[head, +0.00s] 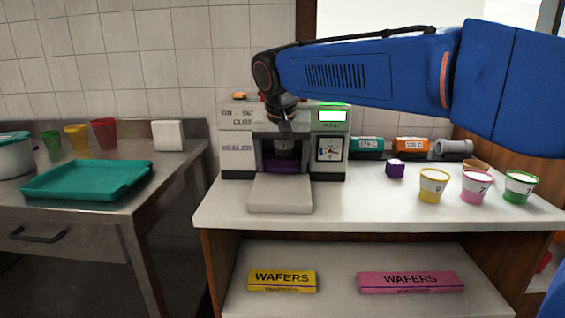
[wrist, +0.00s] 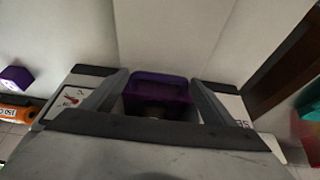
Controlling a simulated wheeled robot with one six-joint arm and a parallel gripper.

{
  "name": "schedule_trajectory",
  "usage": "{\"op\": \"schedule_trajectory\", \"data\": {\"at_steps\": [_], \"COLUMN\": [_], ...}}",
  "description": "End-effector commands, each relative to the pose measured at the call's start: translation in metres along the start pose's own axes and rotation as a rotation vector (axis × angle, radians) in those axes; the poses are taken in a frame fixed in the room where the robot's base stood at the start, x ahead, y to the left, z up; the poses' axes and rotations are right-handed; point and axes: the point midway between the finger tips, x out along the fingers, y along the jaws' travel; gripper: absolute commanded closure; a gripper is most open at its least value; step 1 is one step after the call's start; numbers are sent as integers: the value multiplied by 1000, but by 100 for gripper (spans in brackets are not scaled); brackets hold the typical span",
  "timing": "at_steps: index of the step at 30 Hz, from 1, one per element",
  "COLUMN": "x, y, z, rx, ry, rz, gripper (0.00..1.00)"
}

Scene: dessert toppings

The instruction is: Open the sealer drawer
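The sealer (head: 237,160) stands at the left of the counter, a white and grey box with a lit green display. A pale slab (head: 280,195) extends from its front onto the counter; I cannot tell whether it is the drawer. A purple part (head: 286,166) sits low inside the front opening and also shows in the wrist view (wrist: 160,85), between two dark grey bars. My gripper (head: 285,127) points down at the upper part of the opening, above the purple part. Its fingers are too dark to tell open from shut, and I cannot tell whether it touches the sealer.
A purple cube (head: 395,169) and several small cups, including a yellow one (head: 433,187), stand to the right. Teal (head: 367,146) and orange (head: 412,146) labelled items are behind. Wafer boxes (head: 281,281) lie on the shelf below. A teal tray (head: 88,180) is on the left table.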

Motion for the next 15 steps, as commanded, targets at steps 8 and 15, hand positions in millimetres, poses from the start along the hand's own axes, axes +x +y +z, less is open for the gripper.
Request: {"op": "schedule_trajectory", "data": {"at_steps": [8,15], "x": [-1,-11], "y": [1,1], "z": [2,25], "rx": [0,-2], "ry": [0,0], "rz": [3,2], "gripper": [61,61]}}
